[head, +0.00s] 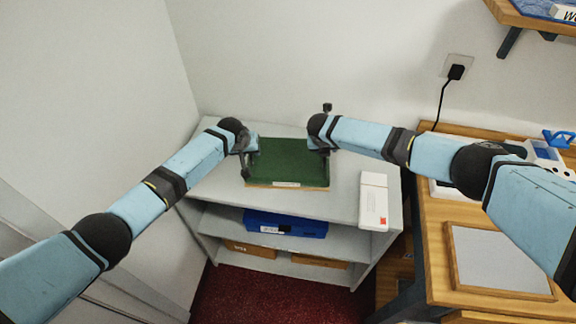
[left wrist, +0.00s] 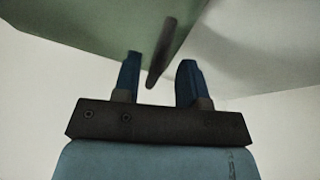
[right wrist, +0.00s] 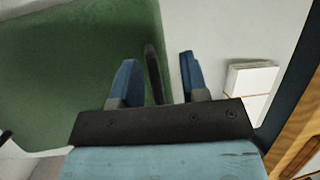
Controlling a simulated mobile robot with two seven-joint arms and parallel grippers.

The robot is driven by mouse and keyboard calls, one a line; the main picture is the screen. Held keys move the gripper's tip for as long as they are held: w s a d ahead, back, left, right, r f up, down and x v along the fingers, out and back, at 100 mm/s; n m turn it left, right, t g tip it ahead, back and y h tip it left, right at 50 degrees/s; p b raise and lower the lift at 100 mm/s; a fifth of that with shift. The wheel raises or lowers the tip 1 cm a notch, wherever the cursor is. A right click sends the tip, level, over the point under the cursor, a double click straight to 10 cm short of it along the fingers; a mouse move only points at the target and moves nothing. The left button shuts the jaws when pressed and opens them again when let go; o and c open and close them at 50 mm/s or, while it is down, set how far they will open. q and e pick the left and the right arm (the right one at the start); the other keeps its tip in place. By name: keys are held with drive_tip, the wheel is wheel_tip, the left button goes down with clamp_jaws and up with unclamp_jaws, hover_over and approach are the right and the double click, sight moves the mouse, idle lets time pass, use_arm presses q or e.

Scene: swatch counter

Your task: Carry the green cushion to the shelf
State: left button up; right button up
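A flat green rectangular piece (head: 288,160), the only thing I see that could be the green cushion, rests on the top of the grey shelf unit (head: 215,182). It has a brown front edge with a pale label, and dark upright bars at its sides. My left gripper (head: 248,152) is at its left side. In the left wrist view a dark bar (left wrist: 162,50) stands between the spread fingers. My right gripper (head: 324,150) is at its right side, fingers spread with a dark bar (right wrist: 152,72) between them. Neither gripper is visibly closed on its bar.
A white box (head: 374,195) lies right of the green piece on the unit's top. A blue case (head: 286,224) and brown boxes (head: 250,249) sit on the lower levels. A wooden table (head: 435,225) stands to the right. A wall shelf (head: 530,18) is at the upper right.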

use_arm(q)
drive_tip(key=shift+d, duration=0.2)
use_arm(e)
drive_tip(key=shift+a, duration=0.25)
use_arm(q)
drive_tip(key=shift+s+r, duration=0.1)
drive_tip(key=shift+r, duration=0.05)
use_arm(e)
drive_tip(key=shift+s+a+r, duration=0.2)
drive_tip(key=shift+r, duration=0.35)
use_arm(q)
drive_tip(key=v, duration=1.1)
drive_tip(key=shift+r, duration=0.3)
use_arm(e)
drive_tip(key=v, duration=1.1)
drive_tip(key=shift+d, duration=0.15)
use_arm(q)
drive_tip(key=shift+s+a, duration=0.15)
